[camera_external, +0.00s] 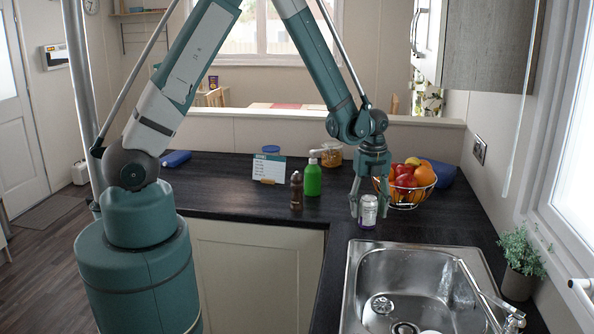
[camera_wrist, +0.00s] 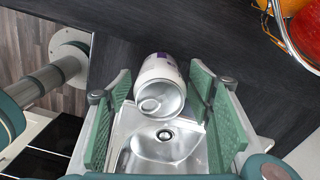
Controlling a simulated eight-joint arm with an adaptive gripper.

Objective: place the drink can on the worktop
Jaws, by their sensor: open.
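The drink can (camera_external: 368,211), white with purple, appears upright on the dark worktop (camera_external: 240,197), just behind the sink. In the wrist view the can (camera_wrist: 159,84) shows its silver end towards the camera. My gripper (camera_external: 370,205) points down over the can, with a finger on either side of it. In the wrist view the green finger pads of my gripper (camera_wrist: 163,100) stand apart, with a gap showing beside the can. Whether the can's base touches the worktop is hard to tell.
A wire fruit bowl (camera_external: 408,197) stands close behind and right of the can. A green bottle (camera_external: 313,180), a brown pepper mill (camera_external: 296,191) and a card (camera_external: 268,169) stand to the left. The sink (camera_external: 405,252) lies in front. The worktop left of the mill is clear.

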